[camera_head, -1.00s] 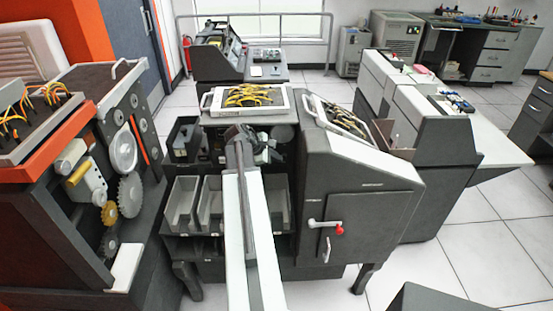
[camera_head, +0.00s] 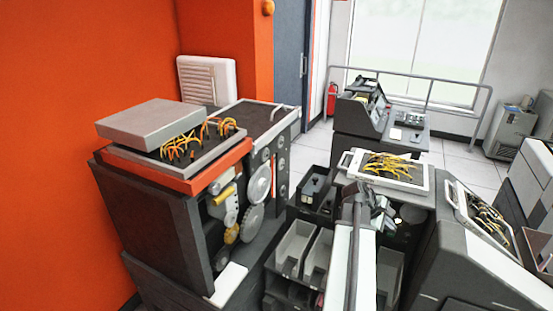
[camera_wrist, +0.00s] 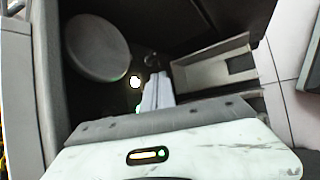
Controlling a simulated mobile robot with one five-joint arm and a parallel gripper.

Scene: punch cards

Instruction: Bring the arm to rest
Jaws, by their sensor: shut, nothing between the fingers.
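My arm (camera_head: 350,255) stretches forward from the bottom of the head view, over the grey bins of a dark card machine. My gripper is at its far end, small and dark against the machine, just short of the panel of yellow wires (camera_head: 395,168). In the wrist view my gripper (camera_wrist: 157,82) appears as a pale narrow shape pointing away, shut and with nothing held. The white and grey edge of my own wrist fills the bottom of that view. Whether the gripper touches the machine cannot be told.
Grey bins (camera_head: 292,247) lie below and left of the arm. A machine with gears (camera_head: 251,222) stands further left, by an orange wall (camera_head: 75,90). A sloped dark cabinet (camera_head: 470,265) stands close on the right. Tiled floor shows behind.

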